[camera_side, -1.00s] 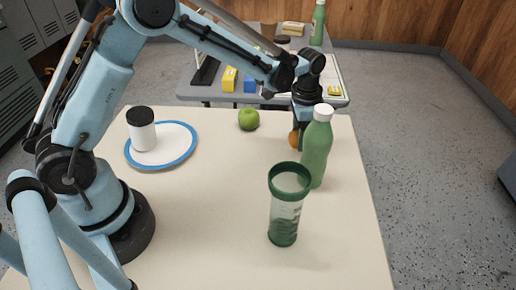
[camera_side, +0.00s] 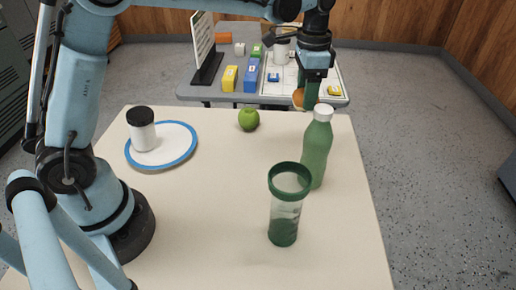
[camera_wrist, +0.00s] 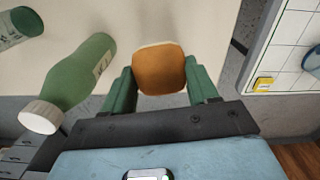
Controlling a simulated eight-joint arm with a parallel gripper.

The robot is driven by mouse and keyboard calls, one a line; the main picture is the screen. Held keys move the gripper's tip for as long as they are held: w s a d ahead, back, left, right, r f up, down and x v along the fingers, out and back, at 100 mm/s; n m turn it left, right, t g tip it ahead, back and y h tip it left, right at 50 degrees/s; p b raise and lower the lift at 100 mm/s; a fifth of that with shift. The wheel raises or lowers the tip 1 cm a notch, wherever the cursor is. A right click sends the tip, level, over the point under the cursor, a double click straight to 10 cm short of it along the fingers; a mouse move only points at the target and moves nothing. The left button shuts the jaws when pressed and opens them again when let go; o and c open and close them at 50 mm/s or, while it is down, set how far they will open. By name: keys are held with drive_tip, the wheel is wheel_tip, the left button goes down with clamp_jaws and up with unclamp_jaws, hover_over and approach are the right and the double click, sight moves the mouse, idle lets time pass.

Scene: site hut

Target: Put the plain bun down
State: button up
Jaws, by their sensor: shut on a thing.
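The plain bun (camera_wrist: 160,70) is orange-brown with a paler rim. It sits between the two green fingers of my gripper (camera_wrist: 160,84) in the wrist view. In the side view my gripper (camera_side: 306,98) holds the bun (camera_side: 299,98) in the air at the far edge of the cream table (camera_side: 200,220), behind the green bottle. The bottle partly hides the fingertips there.
A green apple (camera_side: 248,119) is near the far edge. A blue-rimmed plate (camera_side: 178,146) bears a black-lidded white jar (camera_side: 142,130). A grey table (camera_side: 195,92) behind holds boxes.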

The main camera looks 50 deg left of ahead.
wheel_tip(320, 180, up, 14)
drive_tip(key=r, duration=0.1)
drive_tip(key=m, duration=0.2)
hover_over(327, 288)
drive_tip(key=shift+f, duration=13.65)
drive_tip(key=o, duration=1.1)
drive_tip(key=shift+f, duration=0.1)
drive_tip(key=shift+c, duration=0.2)
